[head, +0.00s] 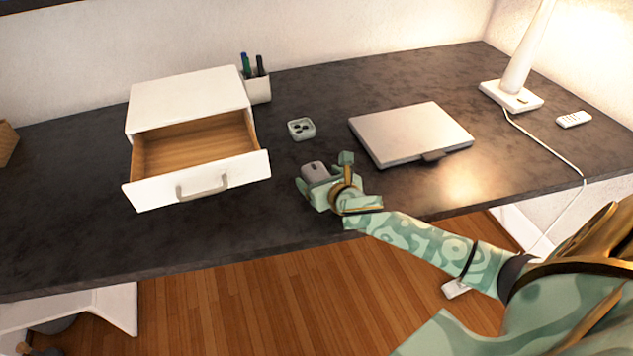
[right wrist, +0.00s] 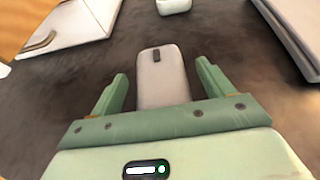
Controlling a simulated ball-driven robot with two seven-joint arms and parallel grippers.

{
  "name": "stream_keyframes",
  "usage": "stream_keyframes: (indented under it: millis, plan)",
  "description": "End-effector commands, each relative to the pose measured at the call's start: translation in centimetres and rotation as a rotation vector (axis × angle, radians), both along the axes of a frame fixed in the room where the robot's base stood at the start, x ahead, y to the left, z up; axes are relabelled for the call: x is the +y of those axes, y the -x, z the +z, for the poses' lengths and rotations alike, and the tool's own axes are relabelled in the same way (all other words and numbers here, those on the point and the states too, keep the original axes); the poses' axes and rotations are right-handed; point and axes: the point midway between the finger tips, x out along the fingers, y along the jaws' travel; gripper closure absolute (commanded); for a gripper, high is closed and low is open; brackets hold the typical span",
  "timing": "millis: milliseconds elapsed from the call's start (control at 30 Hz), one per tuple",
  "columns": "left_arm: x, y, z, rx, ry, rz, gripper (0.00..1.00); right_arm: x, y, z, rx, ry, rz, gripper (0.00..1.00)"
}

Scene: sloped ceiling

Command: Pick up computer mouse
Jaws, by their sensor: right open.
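The computer mouse (head: 315,171) is light grey with a dark scroll wheel and lies on the dark desk. In the right wrist view the mouse (right wrist: 163,80) lies between the two green fingers. My right gripper (head: 325,175) is open, with one finger on each side of the mouse and a gap on both sides. In the right wrist view the gripper (right wrist: 165,85) hides the near end of the mouse. My left gripper is in neither view.
A white drawer unit (head: 190,98) with its drawer open stands left. A closed laptop (head: 410,130) lies right of the mouse. A small white box (head: 301,129) with dark round spots is behind it. A pen cup (head: 257,88), lamp (head: 511,96) and remote (head: 574,119) are farther back.

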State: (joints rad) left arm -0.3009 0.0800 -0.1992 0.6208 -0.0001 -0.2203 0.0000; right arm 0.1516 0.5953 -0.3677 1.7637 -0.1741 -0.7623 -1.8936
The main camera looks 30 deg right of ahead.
Motion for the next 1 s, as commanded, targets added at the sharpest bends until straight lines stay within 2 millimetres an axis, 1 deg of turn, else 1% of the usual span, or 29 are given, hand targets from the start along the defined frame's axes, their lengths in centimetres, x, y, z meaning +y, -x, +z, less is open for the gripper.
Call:
stream_keyframes:
  millis: [33, 100, 333, 367, 400, 467, 500, 533, 833, 933, 1000]
  plan:
    - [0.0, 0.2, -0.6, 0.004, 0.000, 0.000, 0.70, -0.1, -0.6, -0.7, 0.002, 0.000, -0.001, 0.20]
    - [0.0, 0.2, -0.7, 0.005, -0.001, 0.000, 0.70, -0.2, -1.1, -0.8, 0.002, 0.000, 0.000, 0.20]
    - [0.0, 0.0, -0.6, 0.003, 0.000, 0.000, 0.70, -0.2, -1.3, -0.5, 0.000, 0.000, 0.001, 0.20]
    - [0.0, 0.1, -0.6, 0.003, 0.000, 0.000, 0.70, -0.2, -1.3, -0.5, 0.000, 0.000, 0.001, 0.26]
    - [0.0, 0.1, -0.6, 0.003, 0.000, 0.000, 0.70, -0.2, -1.3, -0.5, 0.000, 0.000, 0.000, 0.37]
    - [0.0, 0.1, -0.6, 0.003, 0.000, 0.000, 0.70, -0.2, -1.3, -0.5, 0.000, 0.000, 0.000, 0.53]
    - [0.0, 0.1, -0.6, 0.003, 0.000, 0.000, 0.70, -0.2, -1.3, -0.5, 0.000, 0.000, 0.000, 0.65]
    - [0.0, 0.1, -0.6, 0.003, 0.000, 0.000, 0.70, -0.2, -1.3, -0.5, 0.000, 0.000, 0.000, 0.70]
    - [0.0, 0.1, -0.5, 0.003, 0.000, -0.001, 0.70, -0.2, -1.3, -0.4, 0.000, 0.000, 0.000, 0.70]
    - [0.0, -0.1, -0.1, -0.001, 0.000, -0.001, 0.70, -0.2, -1.3, 0.4, -0.002, 0.000, 0.000, 0.70]
    - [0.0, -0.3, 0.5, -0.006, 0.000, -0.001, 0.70, -0.3, -1.3, 1.3, -0.004, 0.001, 0.000, 0.70]
